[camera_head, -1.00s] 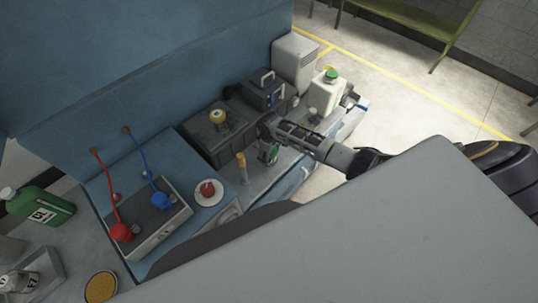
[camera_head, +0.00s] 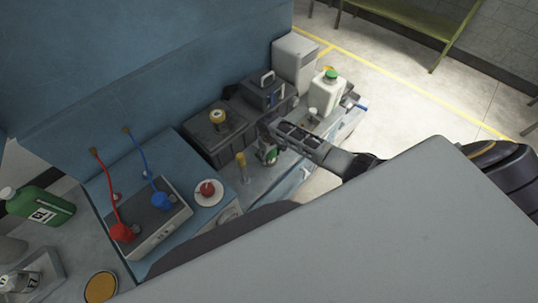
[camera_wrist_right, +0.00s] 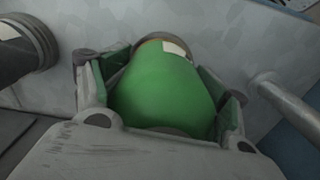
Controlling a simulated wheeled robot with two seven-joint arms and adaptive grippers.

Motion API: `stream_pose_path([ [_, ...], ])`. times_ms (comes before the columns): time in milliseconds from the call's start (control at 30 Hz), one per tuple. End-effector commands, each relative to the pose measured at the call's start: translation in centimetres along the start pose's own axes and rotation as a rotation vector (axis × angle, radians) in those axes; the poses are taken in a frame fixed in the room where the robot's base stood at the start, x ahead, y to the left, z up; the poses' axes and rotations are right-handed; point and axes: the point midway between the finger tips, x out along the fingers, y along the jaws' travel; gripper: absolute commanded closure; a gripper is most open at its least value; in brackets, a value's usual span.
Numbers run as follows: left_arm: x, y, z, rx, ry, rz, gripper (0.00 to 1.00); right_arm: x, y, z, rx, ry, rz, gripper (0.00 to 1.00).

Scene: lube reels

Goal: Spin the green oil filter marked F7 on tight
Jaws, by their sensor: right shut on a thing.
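The green oil filter (camera_wrist_right: 165,92) fills the middle of the right wrist view, with a pale label patch near its far end. A brownish round rim shows at that far end; I cannot tell how it sits against the mount. In the head view the filter (camera_head: 269,154) is a small green shape at the engine's side. My right gripper (camera_wrist_right: 162,85) has a finger on each side of the filter and is shut on it. In the head view the right gripper (camera_head: 268,140) reaches in from the right. The F7 mark is not readable. My left gripper is not in view.
A yellow-topped dipstick (camera_head: 241,166) stands just left of the filter. A white jug with a green cap (camera_head: 326,92) stands behind my right arm. A battery with red (camera_head: 122,232) and blue clamps, and a green can (camera_head: 40,209), are at left.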

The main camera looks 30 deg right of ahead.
Motion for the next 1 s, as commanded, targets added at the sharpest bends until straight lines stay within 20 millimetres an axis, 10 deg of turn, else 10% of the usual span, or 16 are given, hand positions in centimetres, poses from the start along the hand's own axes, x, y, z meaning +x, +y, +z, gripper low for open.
stream_pose_path([
  [500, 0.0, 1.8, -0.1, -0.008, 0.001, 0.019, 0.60, 0.4, -0.1, 0.4, 0.147, -0.008, 0.000, 0.61],
  [533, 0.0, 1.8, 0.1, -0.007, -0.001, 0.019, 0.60, 0.4, -0.1, 0.4, 0.147, -0.008, 0.000, 0.27],
  [700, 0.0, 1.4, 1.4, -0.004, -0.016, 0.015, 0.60, 0.3, -0.1, 0.3, 0.146, -0.007, 0.000, 0.05],
  [1000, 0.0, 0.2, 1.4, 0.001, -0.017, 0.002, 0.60, 0.1, 0.0, 0.1, 0.146, -0.003, 0.000, 0.00],
])
